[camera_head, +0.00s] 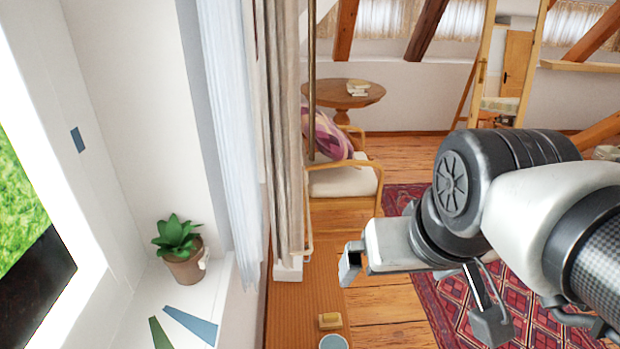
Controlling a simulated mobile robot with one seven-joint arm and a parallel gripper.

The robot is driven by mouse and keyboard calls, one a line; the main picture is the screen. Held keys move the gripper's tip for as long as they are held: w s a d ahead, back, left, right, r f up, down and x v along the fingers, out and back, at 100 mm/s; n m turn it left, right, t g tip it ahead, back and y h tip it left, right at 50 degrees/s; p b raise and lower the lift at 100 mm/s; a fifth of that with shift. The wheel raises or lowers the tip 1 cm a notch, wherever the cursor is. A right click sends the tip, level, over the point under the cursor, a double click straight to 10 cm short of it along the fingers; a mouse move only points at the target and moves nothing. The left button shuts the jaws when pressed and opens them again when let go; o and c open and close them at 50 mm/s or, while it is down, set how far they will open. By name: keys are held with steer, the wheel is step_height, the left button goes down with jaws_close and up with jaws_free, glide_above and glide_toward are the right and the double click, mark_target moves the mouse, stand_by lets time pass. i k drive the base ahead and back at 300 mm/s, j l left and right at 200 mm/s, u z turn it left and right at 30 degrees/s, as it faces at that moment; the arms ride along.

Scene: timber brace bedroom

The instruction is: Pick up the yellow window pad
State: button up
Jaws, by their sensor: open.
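A small yellow block, which looks like the yellow window pad (330,321), lies on a long orange-brown wooden surface (303,290) at the bottom centre of the head view. It has a pale edge or layer. My gripper (420,295) is open and empty, with its two fingers spread wide. It hangs to the right of the pad and higher in the picture, apart from it.
A round blue-grey dish (333,342) sits just below the pad, cut by the frame. A potted plant (182,250) stands on the white sill beside a blue strip (191,325) and a green strip (159,334). Curtains (284,130) hang left of a cushioned armchair (340,182).

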mark_target(327, 320)
steer(key=k, duration=0.85)
